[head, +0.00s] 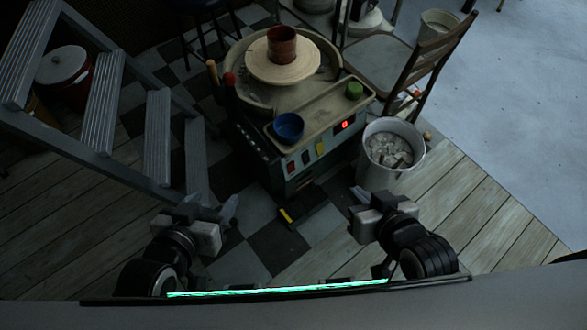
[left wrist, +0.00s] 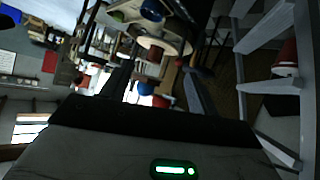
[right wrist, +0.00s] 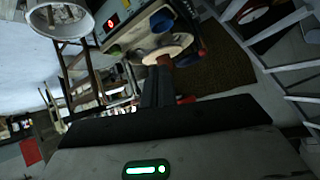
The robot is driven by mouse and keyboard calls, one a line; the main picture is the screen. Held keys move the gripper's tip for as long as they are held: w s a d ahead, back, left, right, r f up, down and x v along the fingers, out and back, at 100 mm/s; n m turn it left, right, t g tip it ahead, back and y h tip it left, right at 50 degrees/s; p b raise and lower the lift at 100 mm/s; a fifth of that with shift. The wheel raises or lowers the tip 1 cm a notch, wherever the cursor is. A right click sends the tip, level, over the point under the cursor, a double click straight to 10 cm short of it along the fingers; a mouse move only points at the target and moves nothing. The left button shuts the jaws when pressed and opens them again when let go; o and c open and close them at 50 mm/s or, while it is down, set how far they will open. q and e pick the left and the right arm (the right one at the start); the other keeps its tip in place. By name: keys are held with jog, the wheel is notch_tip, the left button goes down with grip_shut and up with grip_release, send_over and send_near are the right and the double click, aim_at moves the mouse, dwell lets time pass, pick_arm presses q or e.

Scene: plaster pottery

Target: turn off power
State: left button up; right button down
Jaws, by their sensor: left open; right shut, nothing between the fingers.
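The pottery wheel (head: 262,98) stands in the middle of the head view, with a brown pot (head: 282,46) on its pale disc. Its front control panel (head: 312,160) carries a lit red display (head: 345,125), a red switch (head: 291,168), a green one (head: 305,157) and a yellow one (head: 320,148). The display also shows in the right wrist view (right wrist: 110,23). My left gripper (head: 212,203) is open and empty, in front and left of the panel. My right gripper (head: 359,194) is shut and empty, in front and right of it. Both are apart from the wheel.
A blue bowl (head: 288,128) and a green cup (head: 354,90) stand on the wheel's tray. A bucket of pale chunks (head: 392,150) is right of the panel. A foot pedal (head: 302,213) lies on the floor in front. A step ladder (head: 103,100) stands left; a wooden chair (head: 405,75) stands behind right.

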pick_arm(q)
jog(key=w+d+f+t+h+b, duration=0.1)
jog(key=f+b, duration=0.4)
jog(key=b, duration=0.7)
jog(key=w+d+f+t+h+b, duration=0.1)
jog(key=d+f+b, duration=0.4)
jog(key=b, duration=0.7)
jog(key=shift+f+t+h, duration=0.3)
jog(key=shift+h, duration=0.6)
pick_arm(e)
jog(key=w+d+f+m+h, duration=0.1)
jog(key=d+f+m, duration=0.4)
jog(key=f, duration=0.5)
jog(key=w+d+f+m+g+h, duration=0.1)
jog(key=w+d+f+m, duration=0.3)
jog(key=f, duration=0.6)
jog(key=w+d+f+m, duration=0.2)
jog(key=d+f+m, duration=0.5)
jog(key=f+m, duration=0.2)
notch_tip(320, 180, down, 2)
jog(key=shift+w+d+m+h, duration=0.15)
jog(key=shift+w+m+h, duration=0.1)
jog(key=shift+m+h, duration=0.15)
pick_arm(q)
jog(key=shift+w, duration=0.1)
